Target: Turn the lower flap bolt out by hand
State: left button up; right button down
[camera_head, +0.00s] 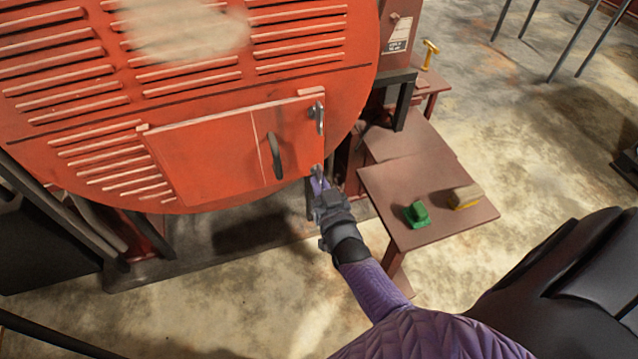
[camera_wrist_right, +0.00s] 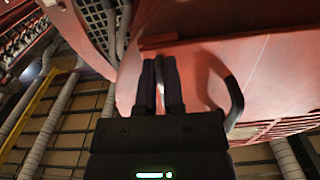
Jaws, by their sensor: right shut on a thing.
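The flap (camera_head: 215,150) is an orange panel low on the round louvred cover, with a dark curved handle (camera_head: 275,155). The handle also shows in the right wrist view (camera_wrist_right: 232,98), right of my fingers. A grey upper bolt fitting (camera_head: 318,115) sits at the flap's upper right corner. The lower flap bolt (camera_head: 318,171) is at the lower right corner, mostly hidden by my right gripper (camera_head: 319,184). In the right wrist view my right gripper (camera_wrist_right: 160,80) has its two dark fingers close together, shut on the bolt. My left gripper is not in view.
A small brown table (camera_head: 445,215) stands right of the cover, with a green object (camera_head: 417,213) and a tan block (camera_head: 466,196) on it. A yellow object (camera_head: 430,52) stands farther back. Bare concrete floor lies in front.

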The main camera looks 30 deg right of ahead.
jog(key=shift+w+d+r+n, duration=0.2)
jog(key=shift+r+n, duration=0.2)
jog(key=shift+r, duration=0.1)
jog(key=c, duration=0.7)
grip_release()
jog(key=shift+w+f, duration=0.1)
jog(key=shift+f, duration=0.05)
jog(key=shift+c, duration=0.2)
jog(key=shift+f, duration=0.1)
